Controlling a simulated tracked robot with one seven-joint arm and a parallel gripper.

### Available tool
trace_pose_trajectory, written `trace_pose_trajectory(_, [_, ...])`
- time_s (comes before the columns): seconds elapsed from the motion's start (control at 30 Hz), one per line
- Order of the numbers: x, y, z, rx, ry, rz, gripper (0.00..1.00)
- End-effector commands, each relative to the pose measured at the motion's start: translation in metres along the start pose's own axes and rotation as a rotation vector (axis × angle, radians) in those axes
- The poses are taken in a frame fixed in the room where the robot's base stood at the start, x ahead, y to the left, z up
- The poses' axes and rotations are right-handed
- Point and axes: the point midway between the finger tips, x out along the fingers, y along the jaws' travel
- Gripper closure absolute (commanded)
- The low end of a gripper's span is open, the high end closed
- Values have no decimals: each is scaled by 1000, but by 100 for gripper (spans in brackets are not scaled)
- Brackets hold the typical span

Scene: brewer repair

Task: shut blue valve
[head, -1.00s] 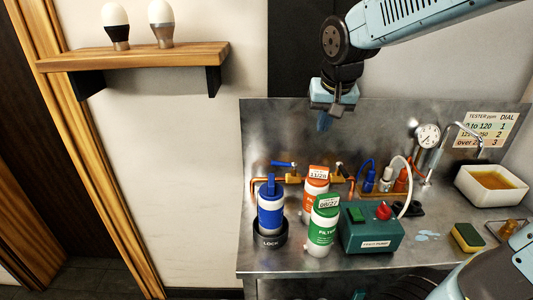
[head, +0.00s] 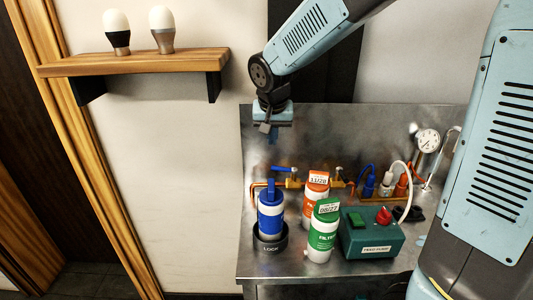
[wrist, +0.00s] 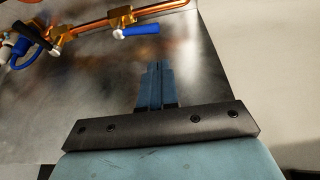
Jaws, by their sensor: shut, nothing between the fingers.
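The blue valve (head: 284,168) is a small blue lever on a brass body on the copper pipe along the steel backsplash. Its handle lies roughly along the pipe in the head view. In the wrist view the blue lever (wrist: 139,29) shows near the top, on the copper pipe. My gripper (head: 272,138) points down above the valve and slightly to its left, apart from it. In the wrist view its blue fingers (wrist: 157,72) are together with nothing between them.
A blue-and-white cartridge (head: 270,212) stands in a black LOCK ring below. Orange (head: 315,190) and green (head: 323,232) filter cartridges and a green pump box (head: 372,232) stand to the right. A wooden shelf (head: 140,60) with two bulbs hangs left. A gauge (head: 427,142) is at right.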

Motion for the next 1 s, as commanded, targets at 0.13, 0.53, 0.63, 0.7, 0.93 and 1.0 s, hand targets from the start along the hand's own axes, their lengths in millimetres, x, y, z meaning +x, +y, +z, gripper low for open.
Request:
trace_pose_trajectory(0.13, [14,0,1,-1,-4,3,100])
trace_pose_trajectory(0.53, [77,0,1,-2,-4,3,100])
trace_pose_trajectory(0.63, [87,0,1,-2,-3,2,100])
trace_pose_trajectory(0.7, [92,0,1,-1,-3,2,100])
trace_pose_trajectory(0.93, [98,0,1,-1,-1,0,100])
trace_pose_trajectory(1.0, [98,0,1,-1,-1,0,100])
